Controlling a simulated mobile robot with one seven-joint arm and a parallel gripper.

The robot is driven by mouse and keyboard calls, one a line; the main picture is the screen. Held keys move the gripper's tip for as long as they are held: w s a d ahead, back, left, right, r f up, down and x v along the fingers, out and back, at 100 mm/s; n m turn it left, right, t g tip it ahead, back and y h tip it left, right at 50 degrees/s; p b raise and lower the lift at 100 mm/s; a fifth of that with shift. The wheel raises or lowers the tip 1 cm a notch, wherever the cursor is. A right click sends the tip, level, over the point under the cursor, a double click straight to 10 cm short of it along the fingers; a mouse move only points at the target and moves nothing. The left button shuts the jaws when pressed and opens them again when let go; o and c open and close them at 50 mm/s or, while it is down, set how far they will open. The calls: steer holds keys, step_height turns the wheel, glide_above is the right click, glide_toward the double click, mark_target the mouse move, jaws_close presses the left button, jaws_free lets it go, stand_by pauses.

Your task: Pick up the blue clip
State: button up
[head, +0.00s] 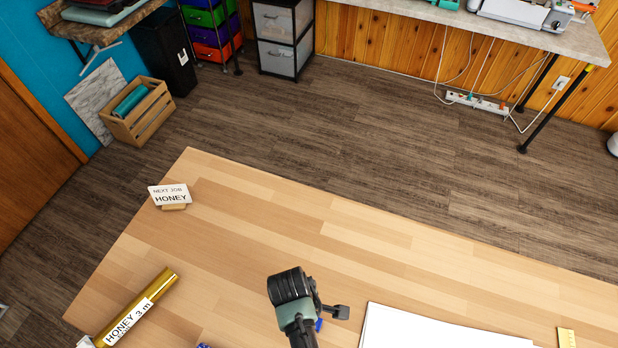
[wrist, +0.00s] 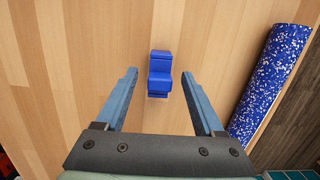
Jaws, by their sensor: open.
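The blue clip (wrist: 160,75) lies on the wooden table in the wrist view, between the two blue fingers of my gripper (wrist: 159,73) as seen from above. The fingers are apart, with a gap to the clip on each side. I cannot tell how high the fingertips are above the table. In the head view my arm covers most of this spot, and a small blue patch (head: 319,324) that may be the clip shows beside it.
A blue speckled roll (wrist: 270,80) lies right of my gripper in the wrist view. The head view shows a gold roll labelled HONEY 3 m (head: 150,298), a NEXT JOB HONEY card (head: 169,194), white sheets (head: 430,332) and a yellow strip (head: 567,337). The table's far middle is clear.

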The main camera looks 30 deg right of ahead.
jaws_close()
stand_by(0.3)
stand_by(0.3)
